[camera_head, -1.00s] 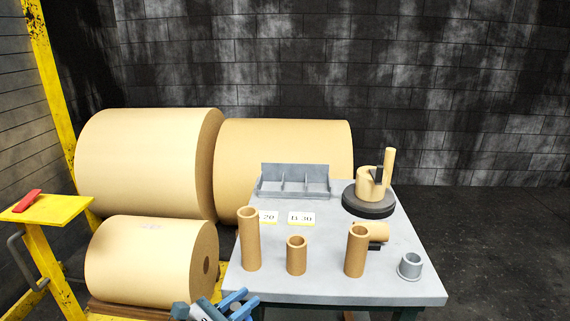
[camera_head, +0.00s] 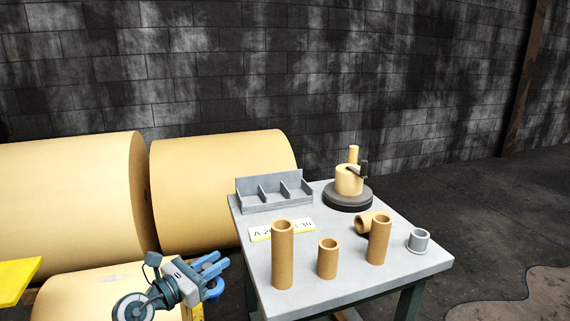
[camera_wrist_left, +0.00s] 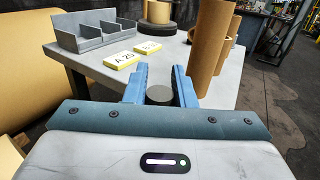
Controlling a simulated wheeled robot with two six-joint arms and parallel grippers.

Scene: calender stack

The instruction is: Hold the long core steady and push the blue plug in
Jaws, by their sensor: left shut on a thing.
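My left gripper (camera_head: 212,275) is off the table's left front side, with its blue fingers pointing towards the table. In the left wrist view the fingers (camera_wrist_left: 160,88) are shut on a small round plug (camera_wrist_left: 159,94), whose end face looks dull grey there. The longest upright core (camera_head: 282,256) is a brown cardboard tube with an open top, near the table's front left. It also shows in the left wrist view (camera_wrist_left: 211,45), beyond and right of the fingers, apart from them. My right gripper is not in view.
A shorter core (camera_head: 328,259), another tall core (camera_head: 378,241), a lying core (camera_head: 366,223) and a grey collar (camera_head: 419,241) are on the grey table (camera_head: 350,285). A divided tray (camera_head: 272,194), number cards (camera_head: 268,233) and a round stand (camera_head: 348,200) are behind.

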